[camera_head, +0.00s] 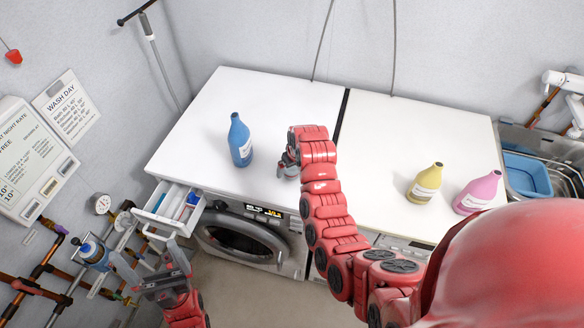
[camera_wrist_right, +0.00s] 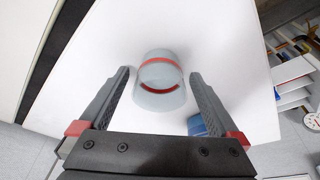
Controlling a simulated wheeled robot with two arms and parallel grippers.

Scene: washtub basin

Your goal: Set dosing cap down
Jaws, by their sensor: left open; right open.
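The dosing cap (camera_wrist_right: 160,98) is a pale grey cup with a red band, seen in the right wrist view. It appears to stand on the white machine top (camera_wrist_right: 225,45). My right gripper (camera_wrist_right: 159,73) is open around it, with a gap visible on each side. In the head view my right gripper (camera_head: 287,165) is low over the left machine's top, and I cannot make out the cap there. My left gripper (camera_head: 145,250) is open and empty, in front of the open detergent drawer (camera_head: 158,219).
A blue bottle (camera_head: 239,140) stands on the left machine, left of my right gripper. A yellow bottle (camera_head: 425,184) and a pink bottle (camera_head: 478,192) stand on the right top. A sink with a blue basin (camera_head: 528,176) is at far right. Pipes (camera_head: 40,285) line the left wall.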

